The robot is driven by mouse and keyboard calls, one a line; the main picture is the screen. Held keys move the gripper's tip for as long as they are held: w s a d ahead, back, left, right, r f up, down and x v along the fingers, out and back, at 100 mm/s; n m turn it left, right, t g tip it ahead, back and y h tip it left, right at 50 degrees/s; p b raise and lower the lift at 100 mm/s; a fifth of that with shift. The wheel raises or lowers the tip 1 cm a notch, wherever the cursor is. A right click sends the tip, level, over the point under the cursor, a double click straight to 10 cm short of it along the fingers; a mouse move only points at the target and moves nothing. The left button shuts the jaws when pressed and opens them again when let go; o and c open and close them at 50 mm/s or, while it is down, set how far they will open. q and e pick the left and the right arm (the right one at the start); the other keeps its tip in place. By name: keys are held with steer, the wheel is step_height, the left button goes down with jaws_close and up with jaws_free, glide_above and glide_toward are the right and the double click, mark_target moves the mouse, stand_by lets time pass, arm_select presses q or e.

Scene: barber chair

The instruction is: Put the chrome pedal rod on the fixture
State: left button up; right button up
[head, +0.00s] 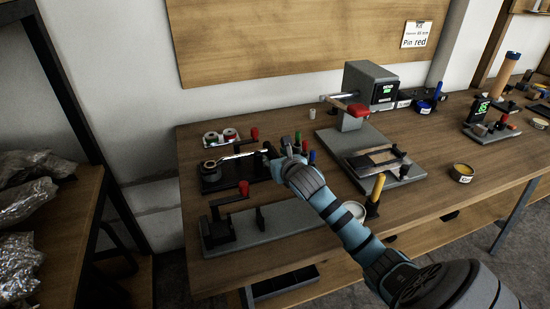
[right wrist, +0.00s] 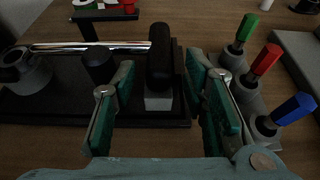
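The chrome pedal rod (head: 238,156) lies across a black holder (head: 212,185) on the workbench. In the right wrist view the chrome rod (right wrist: 70,47) has a ring end at the left and a black pedal end (right wrist: 160,60) at the right. My right gripper (right wrist: 155,85) is open, its two fingers apart on either side of the black pedal end; contact is not visible. In the head view my right gripper (head: 279,163) is at the holder's right end. A long grey fixture with a red-handled clamp (head: 265,228) stands at the bench front. My left gripper is not in view.
Screwdrivers with green, red and blue handles (right wrist: 266,62) stand close right of my right gripper. A grey test machine (head: 368,88) with a display stands behind, with a plate at its base. A yellow-handled tool (head: 376,190) stands near the front edge. The bench's right middle has free room.

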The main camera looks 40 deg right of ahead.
steer(key=shift+r, duration=0.2)
steer(key=shift+s+a+r, duration=0.1)
steer(key=shift+s+r, duration=0.1)
steer(key=shift+r, duration=0.1)
steer(key=p+v, duration=0.3)
steer(key=v, duration=0.8)
steer(key=shift+s, duration=0.25)
steer(key=shift+a, duration=0.1)
